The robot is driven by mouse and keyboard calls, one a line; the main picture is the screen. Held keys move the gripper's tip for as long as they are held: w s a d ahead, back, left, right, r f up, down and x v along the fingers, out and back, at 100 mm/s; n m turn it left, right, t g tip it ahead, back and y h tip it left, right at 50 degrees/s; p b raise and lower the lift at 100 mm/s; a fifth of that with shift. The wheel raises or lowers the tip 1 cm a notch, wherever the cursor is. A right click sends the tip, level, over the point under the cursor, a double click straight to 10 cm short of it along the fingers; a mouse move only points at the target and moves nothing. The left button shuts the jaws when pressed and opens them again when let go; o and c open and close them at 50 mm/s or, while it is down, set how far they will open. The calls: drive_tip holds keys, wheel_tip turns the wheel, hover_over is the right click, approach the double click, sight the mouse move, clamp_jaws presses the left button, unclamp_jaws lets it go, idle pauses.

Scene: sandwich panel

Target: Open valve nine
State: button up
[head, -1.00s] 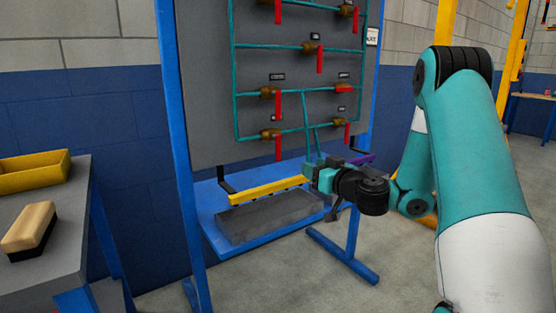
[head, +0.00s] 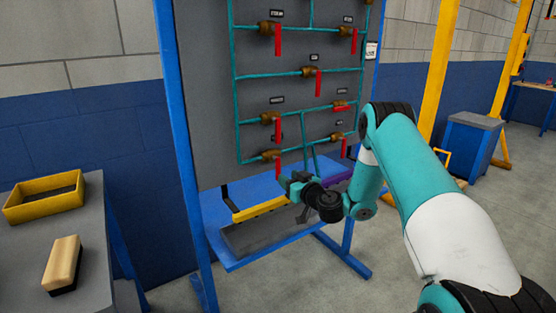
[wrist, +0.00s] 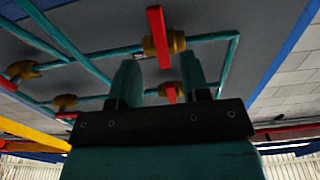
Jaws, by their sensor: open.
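A grey panel (head: 222,120) carries teal pipes and several brass valves with red lever handles. Most handles hang straight down, such as those at the lower left (head: 278,160) and lower right (head: 344,149). One handle at the right (head: 342,108) lies nearly along its pipe. The labels are too small to read, so I cannot tell which valve is nine. My gripper (head: 287,181) is open and empty, just below the lower-left valve. In the wrist view its fingers (wrist: 158,76) point at the panel; a red handle (wrist: 171,94) shows between them, apparently beyond the tips. Another handle (wrist: 158,35) is above.
A yellow bar (head: 260,209) and a purple bar run along the panel's lower front, above a blue shelf (head: 215,233). A grey table at the left holds a yellow bin (head: 45,197) and a brush-like block (head: 62,262). Blue stand legs reach the floor.

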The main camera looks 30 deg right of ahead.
sight(279, 171)
drive_tip(key=w+p, duration=0.1)
drive_tip(key=w, duration=0.5)
drive_tip(key=shift+w+a, duration=0.1)
drive_tip(key=shift+w, duration=0.3)
clamp_jaws()
